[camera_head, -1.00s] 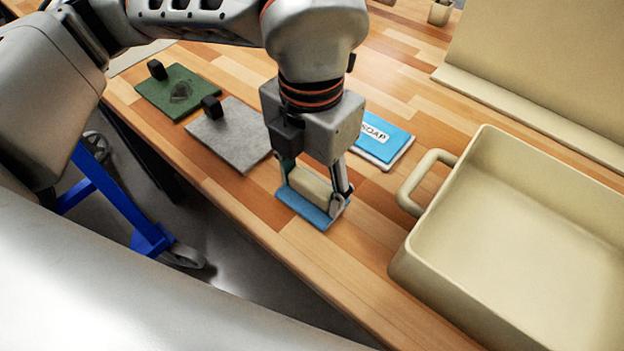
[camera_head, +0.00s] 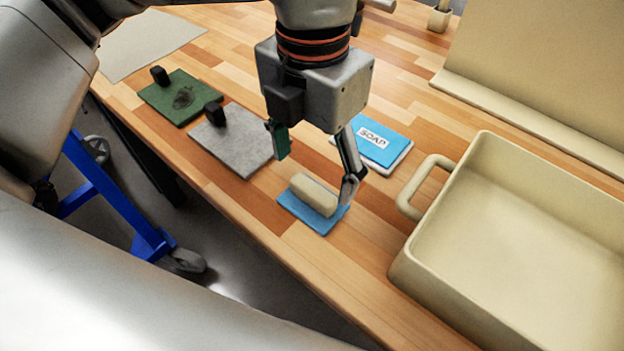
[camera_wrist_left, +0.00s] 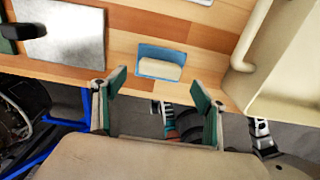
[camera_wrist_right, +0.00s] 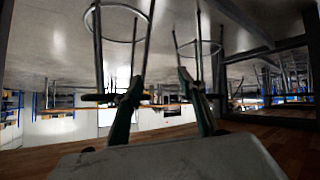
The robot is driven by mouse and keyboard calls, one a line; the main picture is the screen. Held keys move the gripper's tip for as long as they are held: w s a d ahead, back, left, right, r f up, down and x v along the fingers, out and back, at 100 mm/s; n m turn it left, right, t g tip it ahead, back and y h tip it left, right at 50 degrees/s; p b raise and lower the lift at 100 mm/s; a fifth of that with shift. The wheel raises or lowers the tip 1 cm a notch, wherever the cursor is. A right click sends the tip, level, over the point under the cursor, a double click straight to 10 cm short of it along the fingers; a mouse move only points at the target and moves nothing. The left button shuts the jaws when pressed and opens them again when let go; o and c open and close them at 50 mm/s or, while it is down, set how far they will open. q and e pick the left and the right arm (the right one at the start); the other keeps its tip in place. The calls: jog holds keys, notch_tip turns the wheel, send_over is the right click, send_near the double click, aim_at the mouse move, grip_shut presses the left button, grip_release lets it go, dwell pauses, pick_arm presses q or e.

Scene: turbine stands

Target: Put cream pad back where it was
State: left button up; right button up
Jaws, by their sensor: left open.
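A cream block-shaped pad (camera_head: 314,194) lies on a small blue mat (camera_head: 301,215) near the table's front edge. In the left wrist view the cream pad (camera_wrist_left: 159,69) lies on the near part of the blue mat (camera_wrist_left: 150,52). My left gripper (camera_head: 314,174) is open above the cream pad, with its fingers spread wide and nothing between them. Its fingertips (camera_wrist_left: 158,88) show apart in the left wrist view. My right gripper (camera_wrist_right: 161,82) shows only in its own wrist view, open and empty.
A grey mat (camera_head: 243,150) and a green mat (camera_head: 190,82), each with a black handle, lie to the left. A blue soap packet (camera_head: 388,147) lies behind. A cream bin (camera_head: 430,268) with a handle stands right. A pale sheet (camera_head: 150,45) lies far left.

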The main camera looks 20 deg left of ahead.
aim_at(313, 188)
pick_arm(q)
notch_tip(313, 188, up, 6)
jog(key=shift+r, duration=0.15)
dwell(0.5)
